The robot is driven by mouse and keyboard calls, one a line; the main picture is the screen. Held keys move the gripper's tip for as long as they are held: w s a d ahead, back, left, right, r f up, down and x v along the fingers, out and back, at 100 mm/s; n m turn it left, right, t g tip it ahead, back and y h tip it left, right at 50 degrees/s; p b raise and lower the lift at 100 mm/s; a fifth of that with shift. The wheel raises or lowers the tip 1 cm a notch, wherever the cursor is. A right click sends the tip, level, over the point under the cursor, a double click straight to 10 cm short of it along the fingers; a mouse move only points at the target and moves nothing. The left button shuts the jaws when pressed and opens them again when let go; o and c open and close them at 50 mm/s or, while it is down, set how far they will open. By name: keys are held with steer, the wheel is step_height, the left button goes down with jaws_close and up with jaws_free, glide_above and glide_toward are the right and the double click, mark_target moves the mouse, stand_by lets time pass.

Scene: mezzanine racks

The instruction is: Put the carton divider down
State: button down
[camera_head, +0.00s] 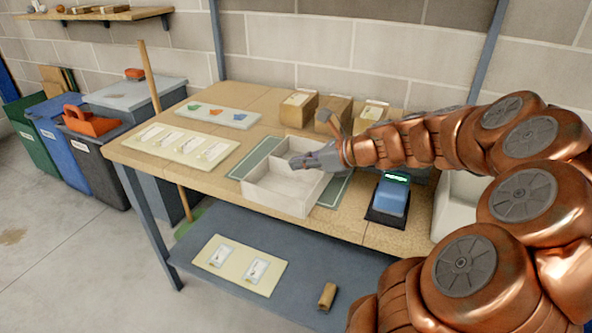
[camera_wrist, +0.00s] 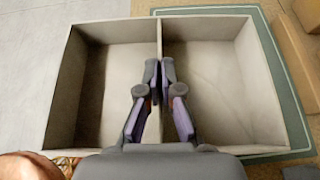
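The carton divider (camera_head: 283,208) is a pale open box with two compartments and a thin middle wall. In the wrist view, the carton divider (camera_wrist: 160,38) fills most of the picture. My gripper (camera_head: 296,161) reaches down into it from the right. In the wrist view, the fingertips of my gripper (camera_wrist: 160,69) are close together, one on each side of the middle wall, pinching it. A green mat (camera_head: 258,158) with a pale border lies partly hidden below the box. The box's front reaches the table's front edge; I cannot tell whether it touches the mat.
Several brown cartons (camera_head: 297,108) stand behind on the wooden table (camera_head: 150,168). A blue device (camera_head: 390,197) with a lit display is at right, beside a white bin (camera_head: 461,200). Card boards lie at left. A lower shelf (camera_head: 330,270) is below.

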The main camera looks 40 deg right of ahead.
mark_target(290, 148)
steer(key=shift+s+d+r, duration=0.1)
steer(key=shift+s+d, duration=0.15)
steer(key=shift+s, duration=0.6)
steer(key=w+d, duration=0.1)
steer(key=w, duration=0.4)
steer(key=w+d+f+p, duration=0.1)
steer(key=w+d, duration=0.1)
steer(key=w, duration=0.2)
steer(key=w+d, duration=0.2)
steer(key=w, duration=0.3)
steer(key=shift+w+d+f, duration=0.15)
steer(key=shift+w+f, duration=0.05)
steer(key=shift+w, duration=0.15)
steer(key=shift+f+p, duration=0.35)
steer(key=shift+f, duration=1.4)
steer(key=shift+f, duration=0.1)
steer(key=c, duration=1.3)
jaws_free()
